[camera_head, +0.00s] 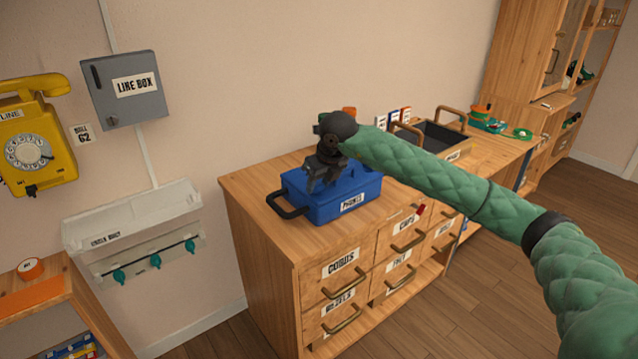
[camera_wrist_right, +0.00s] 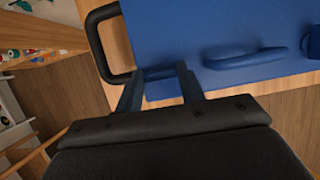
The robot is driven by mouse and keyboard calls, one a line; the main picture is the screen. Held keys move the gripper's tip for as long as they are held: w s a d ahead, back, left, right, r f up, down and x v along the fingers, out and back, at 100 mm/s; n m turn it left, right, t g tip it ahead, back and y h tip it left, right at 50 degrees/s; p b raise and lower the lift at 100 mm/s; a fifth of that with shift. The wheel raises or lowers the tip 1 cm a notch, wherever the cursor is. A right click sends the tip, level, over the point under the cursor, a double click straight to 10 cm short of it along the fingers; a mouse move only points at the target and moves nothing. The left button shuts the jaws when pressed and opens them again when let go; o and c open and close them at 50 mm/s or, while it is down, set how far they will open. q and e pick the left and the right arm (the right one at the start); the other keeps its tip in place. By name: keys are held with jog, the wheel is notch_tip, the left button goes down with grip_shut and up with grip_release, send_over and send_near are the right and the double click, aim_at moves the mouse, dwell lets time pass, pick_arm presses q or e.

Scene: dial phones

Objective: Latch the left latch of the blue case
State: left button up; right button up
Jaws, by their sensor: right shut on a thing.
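The blue case (camera_head: 345,205) sits closed on top of the wooden drawer cabinet, with a "PHONES" label on its front. A black handle (camera_head: 285,205) sticks out from its left end. My right gripper (camera_head: 313,188) points down at the left part of the case. In the right wrist view the fingers (camera_wrist_right: 160,88) straddle the left latch (camera_wrist_right: 158,73), a small blue piece at the case's edge, and are shut on it. The latch is partly hidden by the fingers, so its exact position is unclear. My left gripper is not in view.
A dark open-topped box with wooden handles (camera_head: 467,112) stands right of the case. A yellow dial phone (camera_head: 35,140) and a grey line box (camera_head: 125,88) hang on the left wall.

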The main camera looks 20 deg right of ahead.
aim_at(325, 198)
jog(key=o, duration=1)
jog(key=shift+r, duration=0.25)
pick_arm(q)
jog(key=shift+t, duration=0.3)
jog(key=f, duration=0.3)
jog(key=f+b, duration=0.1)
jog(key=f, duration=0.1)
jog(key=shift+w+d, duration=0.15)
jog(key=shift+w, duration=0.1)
pick_arm(e)
jog(key=v, duration=0.7)
jog(key=shift+s+r, duration=0.1)
